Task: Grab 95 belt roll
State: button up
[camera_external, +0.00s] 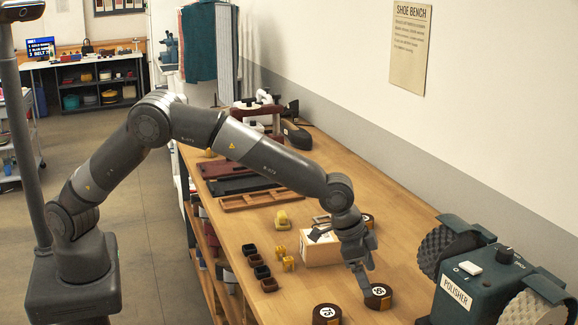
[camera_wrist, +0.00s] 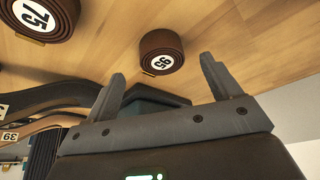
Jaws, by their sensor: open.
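The 95 belt roll (camera_external: 378,297) is a dark brown coil with a white number label, lying on the wooden bench near its front right part. In the wrist view the 95 roll (camera_wrist: 166,44) shows its label, which reads 95. My gripper (camera_external: 367,284) is right at this roll in the outside view. In the wrist view the fingers of my gripper (camera_wrist: 162,66) are spread apart and the roll appears between and beyond their tips. Nothing is held. Whether a finger touches the roll cannot be told. The 75 roll (camera_wrist: 40,14) lies beside it, also in the outside view (camera_external: 327,316).
A green polisher (camera_external: 462,290) stands to the right of the 95 roll. A light wooden box (camera_external: 318,250) is behind my gripper, with another dark roll (camera_external: 368,219) farther back. Small dark pots (camera_external: 262,271) line the left side. Bare bench lies between box and 75 roll.

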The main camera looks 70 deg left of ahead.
aim_at(378, 291)
jog(key=shift+w+d+x, duration=0.1)
jog(key=shift+w+x, duration=0.1)
jog(key=shift+x, duration=1.1)
jog(key=shift+w+d+x, duration=0.1)
jog(key=shift+w+x, duration=0.1)
jog(key=shift+x, duration=1.1)
jog(key=shift+r, duration=0.15)
jog(key=shift+c, duration=0.2)
jog(key=c, duration=1.1)
